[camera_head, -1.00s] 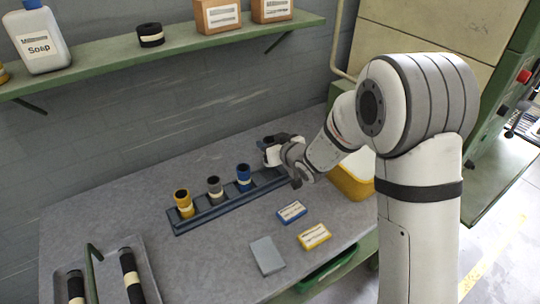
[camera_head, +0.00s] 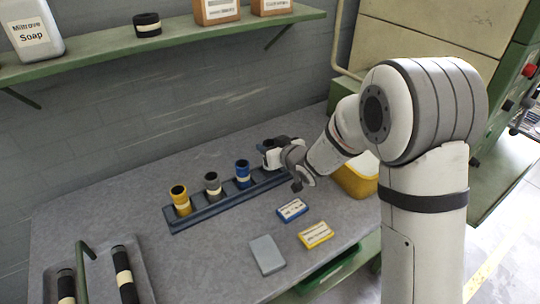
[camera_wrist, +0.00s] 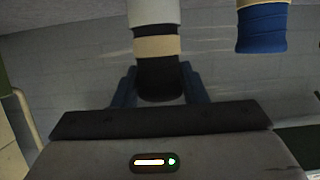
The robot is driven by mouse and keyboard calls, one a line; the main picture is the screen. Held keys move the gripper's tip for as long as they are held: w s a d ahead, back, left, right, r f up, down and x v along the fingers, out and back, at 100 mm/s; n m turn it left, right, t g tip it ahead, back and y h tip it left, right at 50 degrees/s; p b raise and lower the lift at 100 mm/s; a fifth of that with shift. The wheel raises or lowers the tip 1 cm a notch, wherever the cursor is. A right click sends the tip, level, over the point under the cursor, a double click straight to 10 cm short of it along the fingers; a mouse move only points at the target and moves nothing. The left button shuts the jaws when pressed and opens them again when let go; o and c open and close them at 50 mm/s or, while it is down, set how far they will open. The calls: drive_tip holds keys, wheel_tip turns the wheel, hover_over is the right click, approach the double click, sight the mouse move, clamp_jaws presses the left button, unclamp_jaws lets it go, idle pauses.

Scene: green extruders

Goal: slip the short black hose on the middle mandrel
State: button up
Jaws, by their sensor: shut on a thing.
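A short black hose with a tan band stands between the two fingers of my gripper (camera_wrist: 160,88) in the wrist view, where the hose (camera_wrist: 158,75) shows large. In the head view my gripper (camera_head: 271,154) is at the right end of the dark blue rack (camera_head: 212,209), beside the blue hose, and mostly hides what it holds. My gripper is shut on the black hose. I cannot tell whether the hose still touches the rack. No mandrel can be made out in either view.
A tray (camera_head: 143,278) with long black hoses is at lower left. Small boxes (camera_head: 292,210) lie in front. Green machinery (camera_head: 495,150) stands at right.

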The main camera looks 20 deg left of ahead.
drive_tip(key=shift+f, duration=1.6)
drive_tip(key=shift+f, duration=0.2)
drive_tip(key=o, duration=1.1)
drive_tip(key=shift+r, duration=0.2)
